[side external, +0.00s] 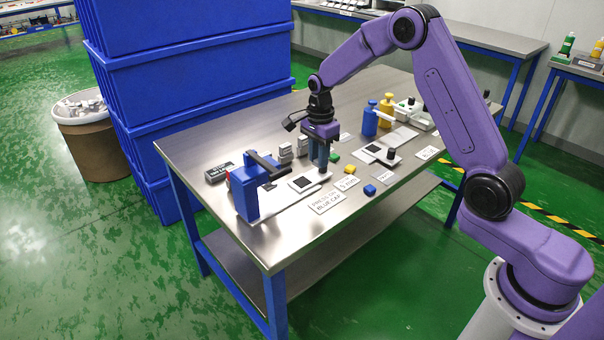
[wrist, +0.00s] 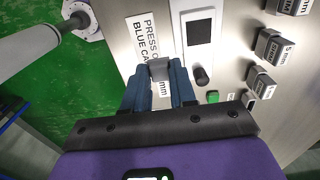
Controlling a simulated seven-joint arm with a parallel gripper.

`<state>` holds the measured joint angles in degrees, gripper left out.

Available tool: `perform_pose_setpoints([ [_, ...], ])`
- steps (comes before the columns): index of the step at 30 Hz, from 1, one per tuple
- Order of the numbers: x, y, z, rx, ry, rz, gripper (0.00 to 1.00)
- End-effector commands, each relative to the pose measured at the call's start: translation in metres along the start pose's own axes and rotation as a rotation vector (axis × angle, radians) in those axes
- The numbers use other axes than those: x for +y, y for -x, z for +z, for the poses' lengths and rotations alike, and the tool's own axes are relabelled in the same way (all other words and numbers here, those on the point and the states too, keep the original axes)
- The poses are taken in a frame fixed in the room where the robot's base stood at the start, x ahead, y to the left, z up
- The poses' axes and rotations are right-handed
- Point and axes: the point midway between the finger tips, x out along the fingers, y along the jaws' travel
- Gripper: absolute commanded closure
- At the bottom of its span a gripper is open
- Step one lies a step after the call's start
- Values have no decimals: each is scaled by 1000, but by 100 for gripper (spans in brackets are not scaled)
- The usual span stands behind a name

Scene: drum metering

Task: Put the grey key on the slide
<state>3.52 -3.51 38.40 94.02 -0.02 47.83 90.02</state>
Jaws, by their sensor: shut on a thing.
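My gripper (wrist: 161,80) is shut on a small grey block, the grey key (wrist: 160,69), held between its blue fingertips in the wrist view. In the side view my gripper (side external: 321,166) points down over the middle of the bench, and the key cannot be made out there. A white slide plate with a black square (side external: 302,183) lies beside a blue press-like device (side external: 244,190). The plate also shows in the wrist view (wrist: 183,40), ahead and right of the key, apart from it. A dark round knob (wrist: 201,75) is at its near end.
Grey labelled blocks (wrist: 270,46) stand right of the plate in the wrist view. A green cube (side external: 333,155), a blue cube (side external: 370,190) and a "PRESS ON BLUE CAP" card (side external: 326,201) lie around my gripper. Blue (side external: 370,119) and yellow (side external: 387,110) bottles stand farther back.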

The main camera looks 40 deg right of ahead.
Motion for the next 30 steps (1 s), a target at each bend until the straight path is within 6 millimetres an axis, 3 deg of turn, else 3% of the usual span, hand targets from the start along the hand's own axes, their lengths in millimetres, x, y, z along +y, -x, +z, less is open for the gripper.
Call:
perform_pose_setpoints([
  [4, -23, -11, 0, 0, 0, 0, 100],
  [15, -60, -56, -1, 0, 1, 0, 100],
  [23, -70, -69, -1, 0, 0, 1, 100],
  [30, -70, -97, -1, 0, 0, 0, 100],
])
